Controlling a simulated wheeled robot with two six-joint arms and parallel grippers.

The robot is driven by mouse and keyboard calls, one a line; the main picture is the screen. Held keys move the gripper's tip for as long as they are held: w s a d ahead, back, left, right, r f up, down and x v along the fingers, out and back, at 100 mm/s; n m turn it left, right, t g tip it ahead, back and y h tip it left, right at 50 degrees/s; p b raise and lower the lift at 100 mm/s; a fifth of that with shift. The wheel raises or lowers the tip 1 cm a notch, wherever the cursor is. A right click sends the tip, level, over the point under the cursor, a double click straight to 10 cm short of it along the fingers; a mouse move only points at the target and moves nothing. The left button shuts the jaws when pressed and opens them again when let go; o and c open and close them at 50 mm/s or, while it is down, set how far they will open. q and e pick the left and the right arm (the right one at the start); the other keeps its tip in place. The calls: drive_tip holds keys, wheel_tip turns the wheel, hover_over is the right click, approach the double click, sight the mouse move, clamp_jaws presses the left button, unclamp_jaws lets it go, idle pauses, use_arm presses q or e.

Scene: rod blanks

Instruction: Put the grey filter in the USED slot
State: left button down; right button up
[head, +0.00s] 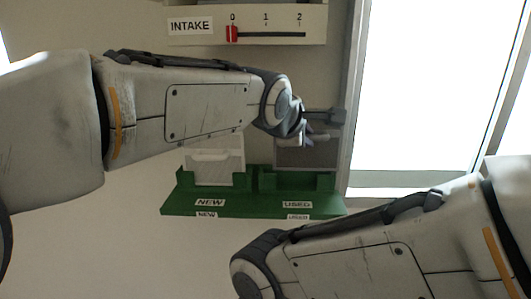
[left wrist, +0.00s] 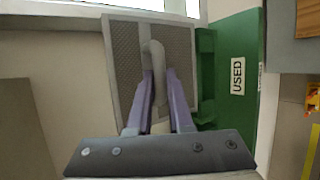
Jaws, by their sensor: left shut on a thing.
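The grey filter (head: 318,156) is a flat meshed panel in a frame, upright at the USED slot of the green rack (head: 243,205). Its lower edge is hidden behind the slot's green front, so I cannot tell whether it is fully seated. My left gripper (head: 322,122) is at its upper part. In the left wrist view my left gripper (left wrist: 159,76) is shut on the handle of the grey filter (left wrist: 123,60); the green rack (left wrist: 222,100) with its USED label is just right of it. My right gripper is outside the views.
A white filter (head: 213,167) stands in the NEW slot, left of the USED slot. Above is an INTAKE panel (head: 247,24) with a red slider (head: 232,34) at 0. A bright window (head: 430,85) is at the right. My right arm crosses the lower right, below the rack.

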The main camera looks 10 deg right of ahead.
sight(299, 159)
use_arm(q)
drive_tip(key=shift+w+a+f, duration=0.4)
drive_tip(key=shift+w+f, duration=0.05)
drive_tip(key=shift+w, duration=0.15)
drive_tip(key=shift+w+a+f, duration=0.35)
drive_tip(key=shift+w+f, duration=0.05)
drive_tip(key=shift+w, duration=0.2)
drive_tip(key=shift+f, duration=2.05)
drive_tip(key=c, duration=0.8)
unclamp_jaws()
drive_tip(key=shift+s, duration=0.15)
drive_tip(key=b+v, duration=0.2)
drive_tip(key=v, duration=1)
